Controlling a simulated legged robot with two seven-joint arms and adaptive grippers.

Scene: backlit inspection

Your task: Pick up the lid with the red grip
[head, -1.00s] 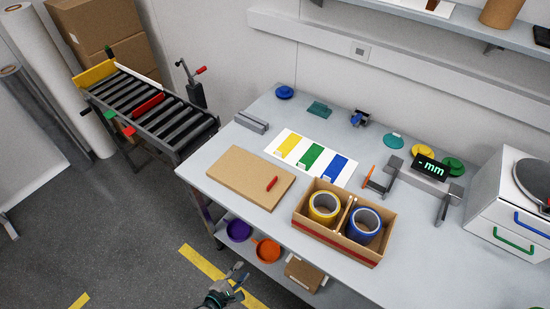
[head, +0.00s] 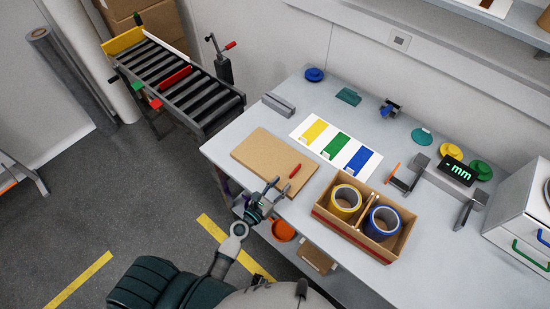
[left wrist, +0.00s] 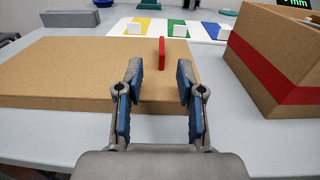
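The flat brown cardboard lid (head: 262,155) lies on the table near its front left edge. Its upright red grip (head: 295,171) is near the lid's right end. In the left wrist view, the lid (left wrist: 75,68) spreads ahead and to the left, with the red grip (left wrist: 162,54) just beyond my fingertips. My left gripper (head: 274,188) is at the lid's near right side, in front of the grip. In the left wrist view, the left gripper (left wrist: 158,82) is open and empty, its two blue-padded fingers apart and roughly lined up with the grip. My right gripper is not in view.
A cardboard box (head: 339,222) with yellow and blue tape rolls stands close to the right of the lid. A white sheet with colour stripes (head: 362,159) lies behind. An orange bowl (head: 283,231) is on the shelf below. A roller conveyor (head: 190,98) stands at left.

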